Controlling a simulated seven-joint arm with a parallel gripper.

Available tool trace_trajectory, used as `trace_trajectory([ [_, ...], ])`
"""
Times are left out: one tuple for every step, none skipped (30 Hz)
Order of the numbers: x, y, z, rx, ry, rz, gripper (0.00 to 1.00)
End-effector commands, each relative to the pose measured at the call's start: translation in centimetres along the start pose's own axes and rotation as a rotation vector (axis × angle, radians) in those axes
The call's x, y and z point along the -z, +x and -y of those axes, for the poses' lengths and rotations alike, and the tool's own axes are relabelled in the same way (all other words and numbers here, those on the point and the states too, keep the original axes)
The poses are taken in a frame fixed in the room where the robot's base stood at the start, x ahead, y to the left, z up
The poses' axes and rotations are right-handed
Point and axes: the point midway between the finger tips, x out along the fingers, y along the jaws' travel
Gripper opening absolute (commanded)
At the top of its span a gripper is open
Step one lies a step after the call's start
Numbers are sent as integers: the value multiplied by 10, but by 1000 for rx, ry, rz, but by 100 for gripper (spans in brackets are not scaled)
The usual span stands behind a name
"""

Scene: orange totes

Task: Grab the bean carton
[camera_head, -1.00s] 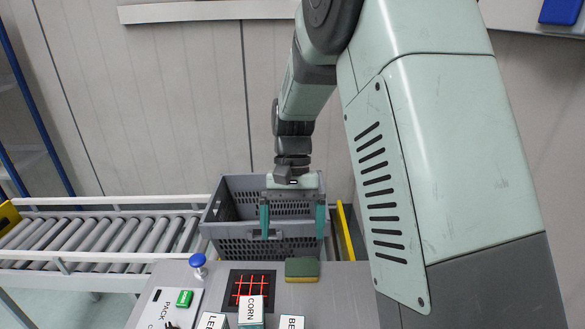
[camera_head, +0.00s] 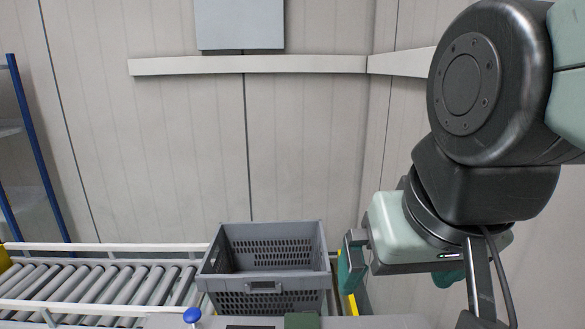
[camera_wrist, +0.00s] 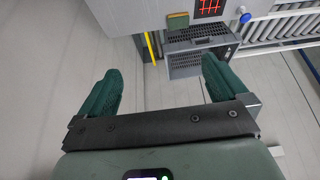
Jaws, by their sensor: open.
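No bean carton shows in either view now. My gripper (camera_head: 400,275) hangs at the right of the head view, to the right of the grey crate, with its two green fingers spread and nothing visible between them.
A grey crate (camera_head: 265,283) stands at the end of a roller conveyor (camera_head: 95,290), beside a yellow post (camera_head: 350,303). The counter edge carries a blue button (camera_head: 192,315), a green block (camera_head: 302,320) and a red-lit grid panel (camera_wrist: 209,7).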

Motion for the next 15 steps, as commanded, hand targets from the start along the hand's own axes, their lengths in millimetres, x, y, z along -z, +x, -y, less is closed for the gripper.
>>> trace_trajectory([
  [-4,-2,-1,-4,0,-21,100],
  [-6,-3,-2,-5,-1,-28,95],
  [-7,-4,-2,-7,-2,-35,89],
  [-8,-4,-3,-7,-2,-38,87],
  [-9,-4,-3,-8,-3,-40,87],
  [-9,-4,-3,-8,-3,-40,87],
  [-9,-4,-3,-8,-3,-40,87],
  [-9,-4,-3,-8,-3,-40,87],
  [-9,-4,-3,-8,-3,-40,87],
  [-9,-4,-3,-8,-3,-39,87],
  [-9,-4,-3,-8,-3,-39,87],
  [-8,-4,-3,-8,-3,-39,87],
  [-8,-4,-3,-8,-3,-39,87],
  [-8,-4,-3,-8,-3,-39,87],
  [-8,-4,-3,-8,-3,-39,87],
])
